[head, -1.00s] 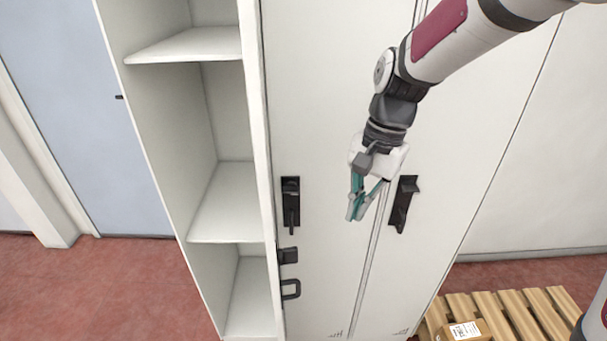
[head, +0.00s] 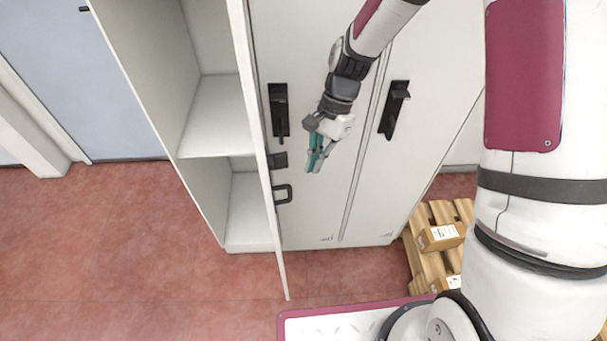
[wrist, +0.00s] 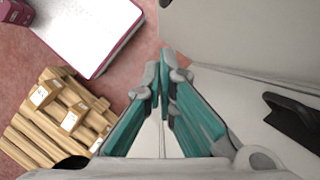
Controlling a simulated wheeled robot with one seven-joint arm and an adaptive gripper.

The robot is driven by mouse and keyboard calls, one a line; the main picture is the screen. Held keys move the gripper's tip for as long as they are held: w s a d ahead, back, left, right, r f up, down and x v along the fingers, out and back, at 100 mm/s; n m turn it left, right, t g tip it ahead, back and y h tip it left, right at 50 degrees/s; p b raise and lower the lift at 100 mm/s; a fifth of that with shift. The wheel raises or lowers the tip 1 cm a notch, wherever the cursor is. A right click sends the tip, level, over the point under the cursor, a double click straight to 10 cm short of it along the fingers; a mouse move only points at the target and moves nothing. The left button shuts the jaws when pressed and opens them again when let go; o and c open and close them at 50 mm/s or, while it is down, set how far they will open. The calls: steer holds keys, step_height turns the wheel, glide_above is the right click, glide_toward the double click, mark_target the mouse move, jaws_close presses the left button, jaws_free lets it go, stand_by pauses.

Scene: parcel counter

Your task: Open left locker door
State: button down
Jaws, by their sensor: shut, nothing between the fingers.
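The tall white locker has open shelves (head: 215,105) at the left and two flat shut fronts to their right. A thin white panel (head: 262,180) stands out toward me, nearly edge-on, beside the shelves; it looks like the left door swung open. A black lever handle (head: 279,110) is on the middle front, also in the wrist view (wrist: 295,115). Another black handle (head: 394,110) is on the right front. My gripper (head: 314,160) is shut and empty, right of the panel, apart from the handles. Its fingertips (wrist: 163,75) meet in the wrist view.
A black latch (head: 278,160) and loop (head: 283,193) sit near the panel; I cannot tell which surface holds them. A wooden pallet (head: 423,260) with boxes (head: 440,236) stands at the right. Red floor (head: 110,240) is clear at the left.

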steer(key=s+a, duration=0.1)
steer(key=s+a+f+p, duration=0.1)
steer(key=s+a, duration=0.1)
steer(key=shift+a, duration=0.15)
